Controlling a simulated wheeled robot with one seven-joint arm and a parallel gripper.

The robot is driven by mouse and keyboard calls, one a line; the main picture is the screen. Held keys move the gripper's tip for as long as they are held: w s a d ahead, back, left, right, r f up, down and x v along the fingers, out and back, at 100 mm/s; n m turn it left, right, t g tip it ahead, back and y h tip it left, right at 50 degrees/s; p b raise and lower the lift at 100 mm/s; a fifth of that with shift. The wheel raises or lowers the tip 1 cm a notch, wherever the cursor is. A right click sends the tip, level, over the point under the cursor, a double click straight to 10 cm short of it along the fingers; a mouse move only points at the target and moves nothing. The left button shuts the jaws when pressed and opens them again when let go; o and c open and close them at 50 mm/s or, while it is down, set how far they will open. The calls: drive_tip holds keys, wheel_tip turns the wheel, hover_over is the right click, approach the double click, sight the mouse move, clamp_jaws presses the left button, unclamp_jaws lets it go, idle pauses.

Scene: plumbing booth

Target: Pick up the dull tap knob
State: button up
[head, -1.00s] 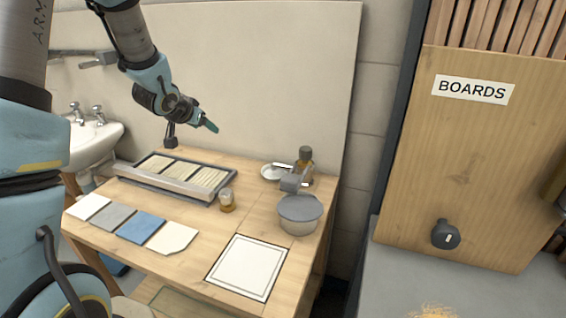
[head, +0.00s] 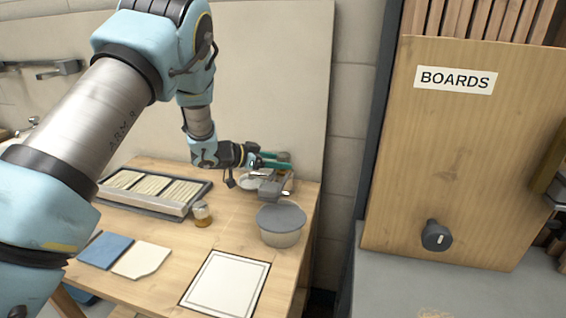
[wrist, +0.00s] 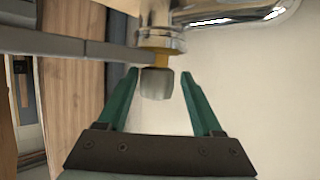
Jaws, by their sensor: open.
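A dull grey faceted knob (wrist: 157,84) sits on a brass stem below a shiny chrome tap body (wrist: 160,40) in the wrist view. My gripper (wrist: 160,74) is open, with one green finger on each side of the knob and a visible gap on both sides. In the head view my gripper (head: 286,160) is at the back right of the wooden table, above the grey clamp block (head: 270,187). The knob cannot be made out in the head view.
A grey lidded tub (head: 281,224) stands in front of the clamp. A small amber jar (head: 202,214) and a slatted tray (head: 150,193) lie to its left. A grey bar (wrist: 70,45) crosses left of the tap in the wrist view. A white framed sheet (head: 228,284) lies in front.

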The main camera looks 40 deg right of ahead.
sight(292, 170)
drive_tip(key=p+x, duration=0.1)
drive_tip(key=x, duration=0.4)
drive_tip(key=shift+s+r+p, duration=0.1)
drive_tip(key=shift+p, duration=0.25)
drive_tip(key=shift+c, duration=0.2)
clamp_jaws()
